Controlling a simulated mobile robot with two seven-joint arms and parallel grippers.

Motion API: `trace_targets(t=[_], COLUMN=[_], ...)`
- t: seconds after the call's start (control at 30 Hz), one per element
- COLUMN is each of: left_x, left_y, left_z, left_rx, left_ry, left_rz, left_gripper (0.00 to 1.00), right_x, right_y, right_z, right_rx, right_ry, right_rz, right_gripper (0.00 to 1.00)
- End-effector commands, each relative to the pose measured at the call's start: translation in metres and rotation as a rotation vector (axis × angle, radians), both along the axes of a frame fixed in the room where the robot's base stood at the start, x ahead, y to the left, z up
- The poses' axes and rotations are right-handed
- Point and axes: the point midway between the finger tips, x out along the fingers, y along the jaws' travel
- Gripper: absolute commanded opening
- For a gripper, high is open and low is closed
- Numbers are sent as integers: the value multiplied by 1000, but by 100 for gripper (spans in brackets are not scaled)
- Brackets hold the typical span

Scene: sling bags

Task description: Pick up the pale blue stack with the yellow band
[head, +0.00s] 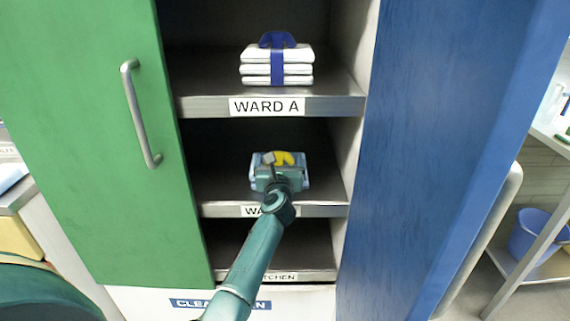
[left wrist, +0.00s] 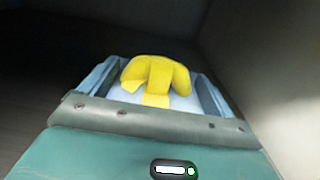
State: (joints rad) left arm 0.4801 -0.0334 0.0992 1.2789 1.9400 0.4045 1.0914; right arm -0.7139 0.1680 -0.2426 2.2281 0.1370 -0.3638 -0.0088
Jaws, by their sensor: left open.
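The pale blue stack (head: 304,172) sits on the middle shelf, with its yellow band and yellow loop (head: 284,157) on top. My left gripper (head: 272,170) reaches in from the front at the stack and hides much of its near side. In the left wrist view the pale blue stack (left wrist: 183,103) with its yellow loop (left wrist: 155,74) lies straight ahead. My left gripper (left wrist: 155,85) is open, and the stack shows between its two sides; I cannot tell whether they touch it. My right gripper is not in view.
A white stack with a blue band (head: 250,69) sits on the upper shelf (head: 330,104), labelled WARD A. The middle shelf's edge (head: 325,209) lies under my arm. A green door (head: 85,130) stands left, a blue panel (head: 440,150) right. The lower shelf (head: 315,262) looks empty where visible.

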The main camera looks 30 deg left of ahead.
Motion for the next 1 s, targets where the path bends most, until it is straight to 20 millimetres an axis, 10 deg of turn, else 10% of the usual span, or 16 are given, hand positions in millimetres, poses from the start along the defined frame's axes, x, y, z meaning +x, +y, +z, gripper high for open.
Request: trace_targets(t=[0.2,1.0], left_x=[0,0], left_y=[1,1], left_z=[-1,0], left_rx=[0,0], left_ry=[1,0], left_rz=[0,0], left_gripper=[89,24], right_x=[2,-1], right_y=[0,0], right_z=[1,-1], right_rx=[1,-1], right_ry=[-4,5], right_rz=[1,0], right_gripper=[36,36])
